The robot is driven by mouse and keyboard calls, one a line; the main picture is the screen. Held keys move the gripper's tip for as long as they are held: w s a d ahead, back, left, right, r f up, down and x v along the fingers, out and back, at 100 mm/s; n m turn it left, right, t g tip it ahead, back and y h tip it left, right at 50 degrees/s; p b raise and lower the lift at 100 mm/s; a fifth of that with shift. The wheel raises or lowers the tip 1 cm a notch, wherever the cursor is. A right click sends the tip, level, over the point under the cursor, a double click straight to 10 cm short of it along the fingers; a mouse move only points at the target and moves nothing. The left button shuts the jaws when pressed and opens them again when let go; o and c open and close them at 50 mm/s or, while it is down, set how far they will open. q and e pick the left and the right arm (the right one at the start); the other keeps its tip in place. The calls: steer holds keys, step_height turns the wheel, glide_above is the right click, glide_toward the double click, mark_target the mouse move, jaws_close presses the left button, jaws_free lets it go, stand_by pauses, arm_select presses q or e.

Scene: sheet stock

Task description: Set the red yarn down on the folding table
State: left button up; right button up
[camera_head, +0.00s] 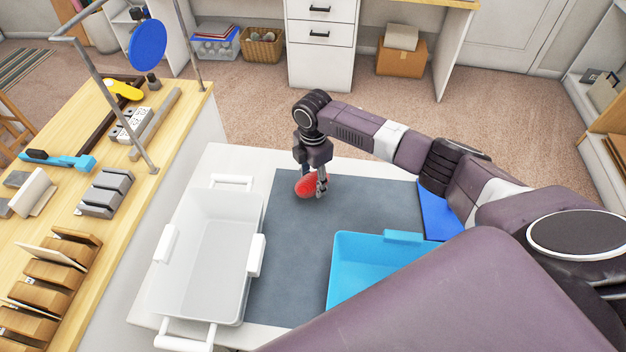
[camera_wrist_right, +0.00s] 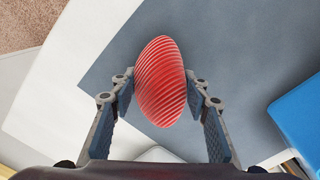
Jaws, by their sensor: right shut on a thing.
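The red yarn (camera_head: 306,186) is a ribbed, egg-shaped ball. My right gripper (camera_head: 318,188) points down over the far part of the table and is shut on the yarn. In the right wrist view the yarn (camera_wrist_right: 160,82) sits between the two fingers, with its far end sticking out beyond them. The white folding table (camera_head: 240,160) bears a dark grey mat (camera_head: 285,255), and the yarn is over the far part of this mat. I cannot tell whether the yarn touches the mat. My left gripper is not in view.
A white bin (camera_head: 205,310) with handles stands on the table's left side. A blue tray (camera_head: 345,270) stands at the near right, and a darker blue thing (camera_head: 436,215) lies behind it. The mat between them is clear. A wooden counter (camera_head: 130,190) with tools is on the left.

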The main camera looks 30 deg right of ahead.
steer(key=shift+f, duration=0.7)
steer(key=shift+b, duration=0.3)
steer(key=shift+f+b, duration=0.3)
steer(key=shift+f, duration=0.3)
steer(key=shift+f, duration=0.15)
steer(key=o, duration=1.2)
steer(key=shift+o, duration=0.5)
